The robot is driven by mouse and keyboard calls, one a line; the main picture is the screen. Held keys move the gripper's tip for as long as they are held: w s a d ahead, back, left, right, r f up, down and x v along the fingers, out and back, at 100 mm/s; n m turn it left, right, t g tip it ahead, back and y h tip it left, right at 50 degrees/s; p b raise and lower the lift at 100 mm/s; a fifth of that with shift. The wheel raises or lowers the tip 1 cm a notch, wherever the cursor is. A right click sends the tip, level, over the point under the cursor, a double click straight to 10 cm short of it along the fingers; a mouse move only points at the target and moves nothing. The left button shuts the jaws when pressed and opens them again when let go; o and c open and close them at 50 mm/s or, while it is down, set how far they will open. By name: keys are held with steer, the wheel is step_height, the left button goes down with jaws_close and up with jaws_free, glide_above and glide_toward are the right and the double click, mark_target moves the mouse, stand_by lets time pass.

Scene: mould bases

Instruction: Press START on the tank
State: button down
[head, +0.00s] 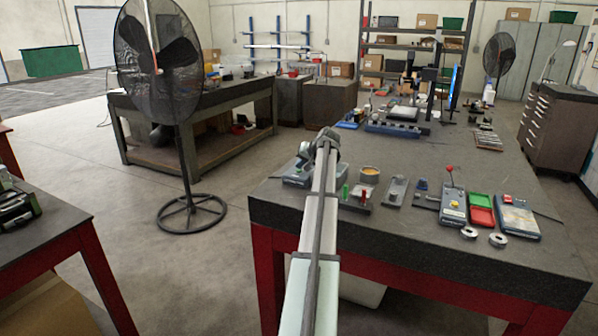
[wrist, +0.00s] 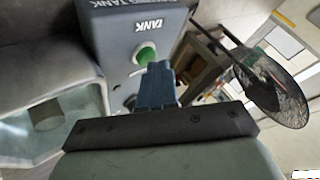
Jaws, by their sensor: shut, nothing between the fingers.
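The tank's grey control box (wrist: 115,50) fills the upper middle of the wrist view, with "TANK" lettering on its faces. A round green button (wrist: 146,55) sits on the face below the lettering. My gripper (wrist: 158,68) is shut and empty, its blue-grey fingertips just beside and below the button in the picture. I cannot tell whether they touch it. A pale open basin (wrist: 75,85) with a grey cylinder inside adjoins the box at left. In the head view the tank (head: 297,180) is at the table's left end, partly hidden by my arm.
A standing fan (head: 160,60) is on the floor at left.

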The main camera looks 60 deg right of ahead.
mark_target(301, 171)
steer(key=shift+f, duration=0.15)
stand_by(0.4)
steer(key=shift+r, duration=0.75)
steer(key=shift+r, duration=0.1)
steer(key=shift+r, duration=2.4)
